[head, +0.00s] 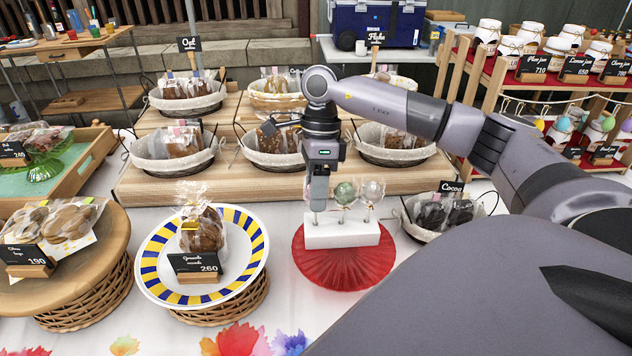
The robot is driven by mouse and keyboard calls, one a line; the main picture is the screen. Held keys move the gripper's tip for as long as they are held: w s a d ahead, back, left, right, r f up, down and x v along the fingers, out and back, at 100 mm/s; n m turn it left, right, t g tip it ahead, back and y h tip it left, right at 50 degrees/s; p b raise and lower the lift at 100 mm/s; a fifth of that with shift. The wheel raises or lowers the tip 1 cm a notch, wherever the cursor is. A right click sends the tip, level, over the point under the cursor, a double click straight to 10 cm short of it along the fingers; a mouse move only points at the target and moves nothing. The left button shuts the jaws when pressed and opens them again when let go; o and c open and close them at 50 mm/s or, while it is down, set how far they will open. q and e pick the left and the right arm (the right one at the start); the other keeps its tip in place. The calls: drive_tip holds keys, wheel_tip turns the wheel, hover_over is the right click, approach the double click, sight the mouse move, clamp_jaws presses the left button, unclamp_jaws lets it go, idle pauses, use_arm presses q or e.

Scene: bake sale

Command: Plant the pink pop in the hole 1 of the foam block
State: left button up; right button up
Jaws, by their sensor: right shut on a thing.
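The white foam block (342,235) stands on a red fluted glass stand (345,265). A green wrapped pop (345,193) stands upright at its middle, and a pale wrapped pop (372,191) stands upright near its right end. My right gripper (318,200) points down over the left end of the block. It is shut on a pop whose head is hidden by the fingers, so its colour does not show. A short length of stick shows below the fingers, close to the block's top. I cannot tell whether its tip is in a hole. My left gripper is out of view.
A striped plate (160,287) with a wrapped cake and price card stands left of the red stand. Lined baskets (176,165) sit on the wooden tiers behind. A dark basket (425,234) is close on the right.

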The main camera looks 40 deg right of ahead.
drive_tip(key=shift+f, duration=0.25)
drive_tip(key=o, duration=0.7)
drive_tip(key=shift+r, duration=0.15)
drive_tip(key=v, duration=0.7)
